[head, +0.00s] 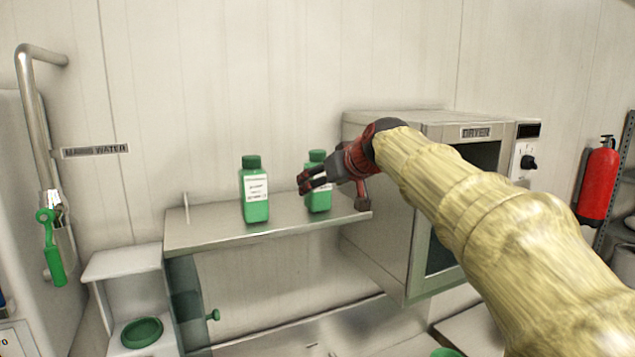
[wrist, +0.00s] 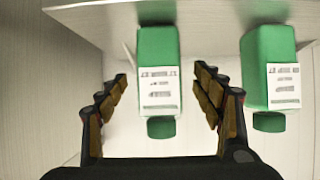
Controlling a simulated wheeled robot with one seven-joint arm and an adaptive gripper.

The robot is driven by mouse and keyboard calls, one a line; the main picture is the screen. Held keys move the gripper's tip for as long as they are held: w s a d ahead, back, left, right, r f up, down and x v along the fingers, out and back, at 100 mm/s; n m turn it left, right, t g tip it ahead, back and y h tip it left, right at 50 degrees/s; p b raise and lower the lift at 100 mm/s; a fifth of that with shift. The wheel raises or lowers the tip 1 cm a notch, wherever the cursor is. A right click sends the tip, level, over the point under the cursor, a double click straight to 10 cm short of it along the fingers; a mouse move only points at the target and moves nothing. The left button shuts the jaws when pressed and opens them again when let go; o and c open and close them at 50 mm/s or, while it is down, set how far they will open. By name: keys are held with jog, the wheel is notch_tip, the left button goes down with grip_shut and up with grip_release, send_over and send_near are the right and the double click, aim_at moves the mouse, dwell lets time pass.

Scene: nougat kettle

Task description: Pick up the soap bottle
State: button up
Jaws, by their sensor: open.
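Two green bottles with green caps and white labels stand upright on a metal shelf (head: 210,236). I cannot read which label says soap. The right bottle (head: 319,199) is partly hidden by my gripper (head: 333,192). The left bottle (head: 255,207) stands clear of it. In the wrist view the picture is upside down, with caps downward. There, one bottle (wrist: 157,50) lines up between the open fingers of my gripper (wrist: 161,75); the other bottle (wrist: 268,48) is outside them to the right. The fingers are not closed on anything; I cannot tell how far they reach around the bottle.
A metal dryer (head: 385,225) stands right beside the shelf end. A red fire extinguisher (head: 598,182) hangs at far right. A green bowl (head: 142,332) sits lower left, near a pipe (head: 32,100). The wall is close behind the bottles. The shelf's left part is free.

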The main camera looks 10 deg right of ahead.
jog(key=p+x, duration=0.1)
jog(key=x, duration=0.3)
jog(key=shift+w+f, duration=0.15)
jog(key=shift+s, duration=0.25)
jog(key=shift+c, duration=0.6)
jog(key=shift+w, duration=0.15)
jog(key=shift+c, duration=1.3)
jog(key=c, duration=1.2)
jog(key=shift+c, duration=0.6)
